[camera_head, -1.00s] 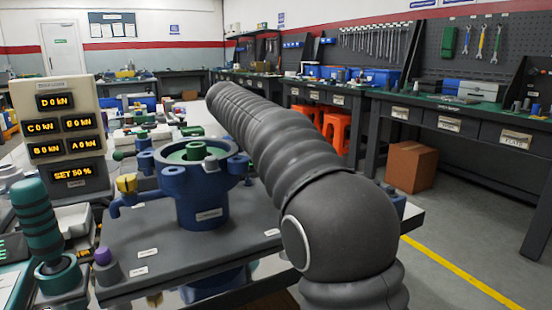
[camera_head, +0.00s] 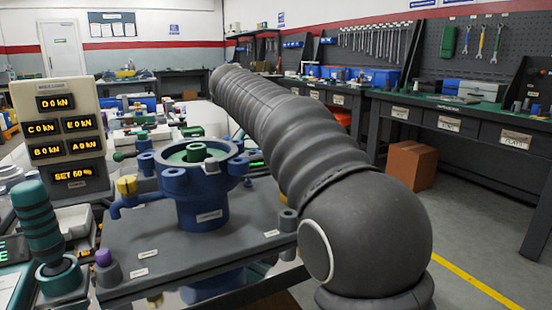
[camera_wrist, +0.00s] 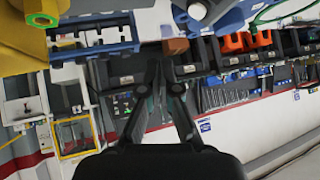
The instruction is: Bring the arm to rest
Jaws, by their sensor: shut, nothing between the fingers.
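My arm (camera_head: 290,130) is dark grey and ribbed. In the head view it reaches from the lower right up towards the back middle. My gripper does not show in the head view; the far end of the arm hides what lies beyond it. In the wrist view my gripper (camera_wrist: 159,78) has its two dark fingers drawn together at the tips, with nothing seen between them. The fingers stand against a tilted view of the room, apart from any object as far as I can tell.
A blue flanged vessel (camera_head: 202,205) stands on a grey plate (camera_head: 125,245), left of my arm. A load display (camera_head: 65,125) and a green ribbed handle (camera_head: 40,222) are at the left. A cardboard box (camera_head: 411,165) sits below the right bench (camera_head: 460,112). Floor right of my arm is clear.

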